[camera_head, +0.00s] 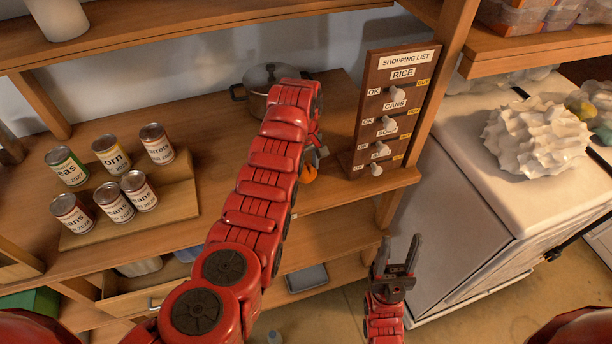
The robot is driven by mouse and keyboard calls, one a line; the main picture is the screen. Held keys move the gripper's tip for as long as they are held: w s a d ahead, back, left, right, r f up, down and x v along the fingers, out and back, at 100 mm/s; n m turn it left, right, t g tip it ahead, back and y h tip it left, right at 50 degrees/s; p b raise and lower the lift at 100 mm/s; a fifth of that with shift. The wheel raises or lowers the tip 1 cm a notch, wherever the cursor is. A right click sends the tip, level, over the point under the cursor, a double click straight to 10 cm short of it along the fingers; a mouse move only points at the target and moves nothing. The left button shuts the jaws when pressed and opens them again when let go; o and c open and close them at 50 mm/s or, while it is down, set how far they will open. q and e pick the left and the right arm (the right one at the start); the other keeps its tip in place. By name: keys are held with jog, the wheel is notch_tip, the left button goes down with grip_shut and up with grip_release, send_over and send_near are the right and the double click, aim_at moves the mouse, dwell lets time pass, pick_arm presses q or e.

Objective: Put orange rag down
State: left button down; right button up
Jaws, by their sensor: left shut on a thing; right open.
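My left arm reaches across the wooden shelf, and its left gripper (316,155) is partly hidden behind my own forearm. It is shut on the orange rag (309,173), of which only a small orange patch shows beside the arm. The rag is near the shelf's front edge, left of the shopping list board. I cannot tell whether it touches the shelf. My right gripper (398,262) is open and empty, fingers pointing up, in front of the shelf and left of the white appliance.
Several cans (107,180) stand on a wooden riser at the left. A metal pot (272,80) stands behind my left arm. The shopping list board (398,110) stands at the shelf's right end. A white appliance (500,200) is at the right, with a crumpled white item (537,137) on top.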

aim_at(306, 173)
pick_arm(q)
jog(key=shift+w+f+b, duration=0.2)
jog(key=shift+w+b, duration=0.25)
jog(key=shift+b, duration=0.4)
jog(key=shift+d+r, duration=0.1)
jog(key=shift+r, duration=0.1)
jog(key=shift+f+p, duration=0.6)
jog(key=shift+p, duration=0.05)
jog(key=shift+w+f+b, duration=0.15)
jog(key=shift+f+b, duration=0.3)
jog(key=shift+f, duration=0.6)
jog(key=shift+f, duration=0.15)
grip_release()
